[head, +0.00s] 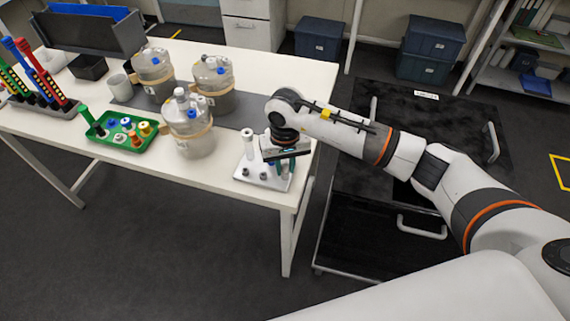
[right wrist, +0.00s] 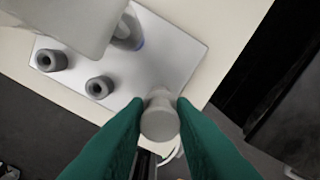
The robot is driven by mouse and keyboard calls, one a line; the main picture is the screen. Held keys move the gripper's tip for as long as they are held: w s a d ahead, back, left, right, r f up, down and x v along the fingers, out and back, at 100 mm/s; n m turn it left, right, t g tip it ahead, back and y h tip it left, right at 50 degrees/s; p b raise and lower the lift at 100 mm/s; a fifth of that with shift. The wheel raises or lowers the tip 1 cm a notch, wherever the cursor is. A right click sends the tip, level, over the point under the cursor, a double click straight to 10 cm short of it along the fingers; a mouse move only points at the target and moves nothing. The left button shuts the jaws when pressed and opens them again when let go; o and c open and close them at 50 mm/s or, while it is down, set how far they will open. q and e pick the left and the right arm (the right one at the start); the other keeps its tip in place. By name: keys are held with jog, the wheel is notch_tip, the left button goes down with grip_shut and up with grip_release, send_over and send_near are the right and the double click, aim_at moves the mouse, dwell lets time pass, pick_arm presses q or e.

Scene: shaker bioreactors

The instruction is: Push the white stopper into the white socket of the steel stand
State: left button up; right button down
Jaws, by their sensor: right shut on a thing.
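The steel stand (head: 247,172) is a flat plate with several short posts at the right end of the white table. It also shows in the right wrist view (right wrist: 185,48), with two grey hollow sockets on the left. My right gripper (head: 280,168) is low over the stand's right part. In the right wrist view its green fingers (right wrist: 160,112) are shut on the white stopper (right wrist: 160,124), seen from its round end. The stopper is over the plate's near edge. The white socket is not clearly seen; whether the stopper touches it I cannot tell. My left gripper is out of view.
A tall white cylinder (head: 248,143) stands at the stand's back left. Clear vessels (head: 190,140) with tan bands stand left of the stand. A green tray (head: 103,133) of coloured parts is further left. The table's right edge is close to the stand.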

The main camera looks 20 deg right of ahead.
aim_at(285, 165)
jog(key=shift+f+b, duration=0.5)
jog(key=shift+b, duration=0.15)
dwell(0.8)
jog(key=c, duration=1.1)
grip_release()
jog(key=shift+c, duration=0.2)
jog(key=shift+r, duration=0.15)
notch_tip(285, 165, up, 12)
jog(key=b, duration=0.2)
